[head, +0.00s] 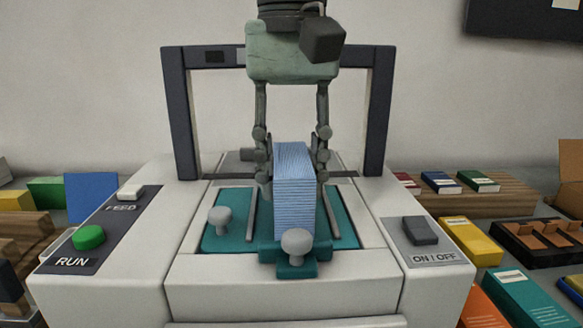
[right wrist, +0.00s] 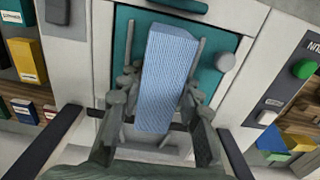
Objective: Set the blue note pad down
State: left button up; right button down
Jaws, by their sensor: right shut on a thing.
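The blue note pad (head: 294,190) is a tall block of light blue sheets standing upright over the teal bed (head: 343,228) of the machine. My right gripper (head: 292,180) comes from above and is shut on the pad, one finger on each side. In the right wrist view the pad (right wrist: 168,75) sits between the fingers of the gripper (right wrist: 160,112), over the teal bed (right wrist: 125,30). Whether the pad's bottom touches the bed cannot be told. My left gripper is not in view.
A dark frame (head: 178,110) arches over the machine around my gripper. Grey knobs (head: 296,243) (head: 220,220) stand on the bed. The green RUN button (head: 89,237) is at left, the ON/OFF switch (head: 420,231) at right. Books (head: 470,241) and boxes lie on both sides.

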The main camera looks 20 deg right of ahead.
jog(key=shift+f, duration=0.15)
jog(key=c, duration=1.1)
grip_release()
jog(key=shift+o, duration=0.2)
